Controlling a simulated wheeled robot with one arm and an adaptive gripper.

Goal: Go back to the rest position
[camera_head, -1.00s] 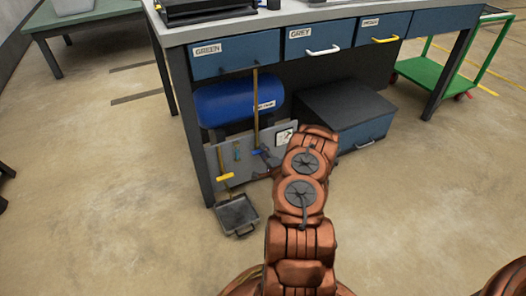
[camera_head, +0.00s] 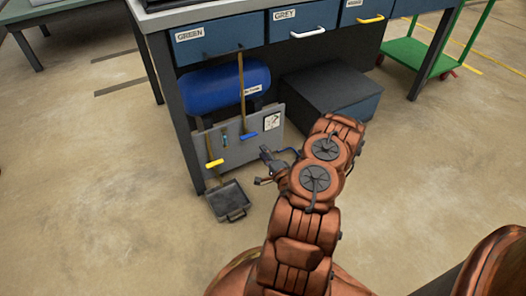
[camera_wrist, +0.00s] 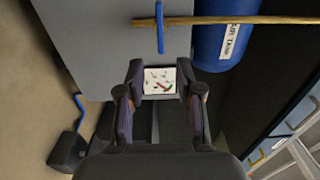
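My gripper (camera_head: 266,168) shows in the head view at the end of my copper-coloured arm, to the left of the forearm and low in front of the workbench. In the wrist view my gripper (camera_wrist: 160,77) has its two dark fingers spread apart, with nothing between them. Beyond the fingertips is a white picture card (camera_wrist: 160,82), which is on the grey panel (camera_head: 225,148) under the bench. The gripper looks apart from the panel, though the exact distance cannot be told.
A workbench with blue drawers (camera_head: 220,38) stands ahead. Below it are a blue tank (camera_head: 225,88), a blue-headed broom (camera_head: 249,135), a yellow-headed tool (camera_head: 214,163) and a dark cabinet (camera_head: 325,92). A dustpan (camera_head: 230,200) lies on the floor. A green cart (camera_head: 418,50) stands right. Floor at left is clear.

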